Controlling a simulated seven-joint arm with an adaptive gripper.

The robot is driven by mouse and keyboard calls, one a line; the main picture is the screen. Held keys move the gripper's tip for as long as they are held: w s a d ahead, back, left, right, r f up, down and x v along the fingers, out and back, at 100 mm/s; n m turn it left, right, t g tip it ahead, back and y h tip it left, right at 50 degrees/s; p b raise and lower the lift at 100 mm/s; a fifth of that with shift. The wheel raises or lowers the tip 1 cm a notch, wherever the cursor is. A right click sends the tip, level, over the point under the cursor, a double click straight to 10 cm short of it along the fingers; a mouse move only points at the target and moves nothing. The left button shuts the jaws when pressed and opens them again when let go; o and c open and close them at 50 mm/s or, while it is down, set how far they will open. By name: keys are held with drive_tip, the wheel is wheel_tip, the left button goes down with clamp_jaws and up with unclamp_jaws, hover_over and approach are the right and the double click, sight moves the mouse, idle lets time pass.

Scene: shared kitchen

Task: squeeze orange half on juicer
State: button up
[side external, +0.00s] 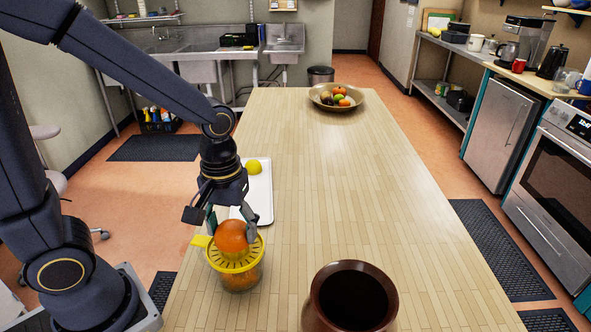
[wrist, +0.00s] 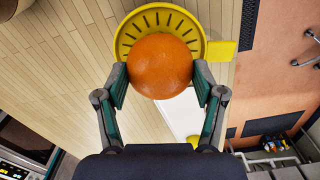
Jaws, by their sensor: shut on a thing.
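The orange half (side external: 232,237) shows its rounded peel upward, over the yellow strainer of the juicer (side external: 247,259). My gripper (side external: 231,222) points down and is shut on the orange half, with one finger on each side. In the wrist view the orange half (wrist: 160,66) sits between the two fingertips (wrist: 160,84), and the juicer's slotted yellow rim and tab (wrist: 222,50) show behind it. The juicer's clear cup holds something orange low down. The cut face and the juicer's cone are hidden, so I cannot tell how firmly they touch.
A white tray (side external: 262,200) with a yellow lemon (side external: 254,167) lies just behind my gripper. A brown pot (side external: 350,300) stands at the front, right of the juicer. A fruit bowl (side external: 336,104) is at the far end. The middle and right of the wooden table (side external: 380,200) are clear.

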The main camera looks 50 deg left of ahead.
drive_tip(key=shift+n, duration=1.1)
drive_tip(key=shift+s, duration=0.1)
drive_tip(key=m, duration=0.6)
drive_tip(key=m, duration=0.6)
drive_tip(key=shift+m, duration=0.4)
drive_tip(key=shift+n, duration=0.3)
